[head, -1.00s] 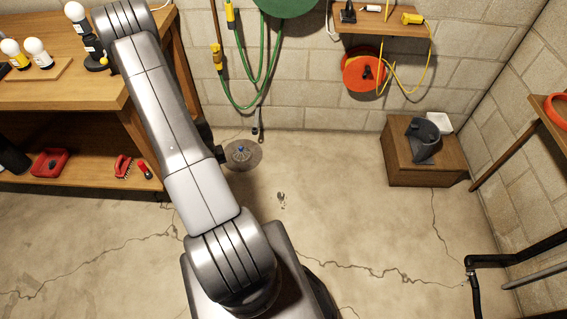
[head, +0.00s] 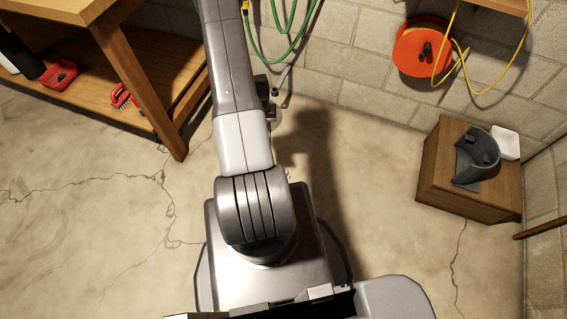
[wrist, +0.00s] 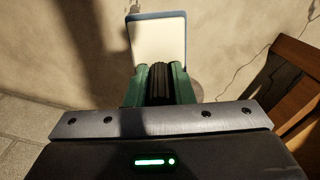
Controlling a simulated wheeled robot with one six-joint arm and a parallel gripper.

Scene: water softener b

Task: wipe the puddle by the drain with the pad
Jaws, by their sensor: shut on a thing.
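My gripper (wrist: 160,70) has green fingers shut on the black ribbed handle (wrist: 159,86) of the pad. The pad (wrist: 160,38), white with a blue edge, extends beyond the fingertips in the wrist view, over pale concrete. I cannot tell whether it touches the floor. A small part of a grey rounded shape (wrist: 197,91) shows beside the right finger and may be the drain. In the head view my arm hides the drain area and the gripper. I cannot make out the puddle in either current view.
A wooden workbench (head: 140,80) stands at left, its lower shelf holding a red brush (head: 122,96). A wooden box (head: 452,180) with a grey curved part (head: 477,160) stands at right. A red cord reel (head: 422,50) hangs on the block wall. Cracked floor between is open.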

